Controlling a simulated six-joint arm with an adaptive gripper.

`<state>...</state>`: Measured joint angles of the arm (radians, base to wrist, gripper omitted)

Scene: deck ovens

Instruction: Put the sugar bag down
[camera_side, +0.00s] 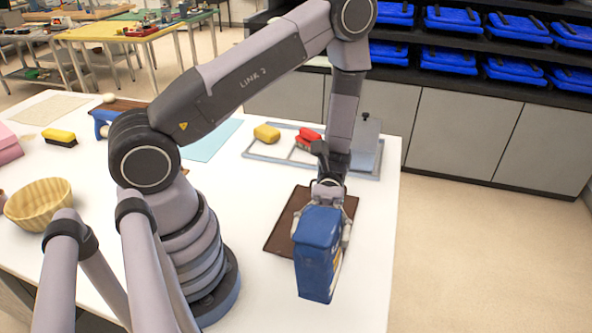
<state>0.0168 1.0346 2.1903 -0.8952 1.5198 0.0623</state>
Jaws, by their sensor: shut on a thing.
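The sugar bag appears to be the blue, upright bag (316,255) with a darker front and a pale patch low on its right side. My gripper (325,205) is above and behind it, shut on its upper part. The bag is in front of a dark brown mat (283,237) on the white table (262,290), and overlaps part of the mat in the picture. I cannot tell whether the bag's base touches the table. The fingertips are partly hidden by the bag.
Behind the mat, a grey-framed rack (262,154) holds a yellow block (267,133) and a red item (309,137). The table's right edge (391,250) is close to the bag.

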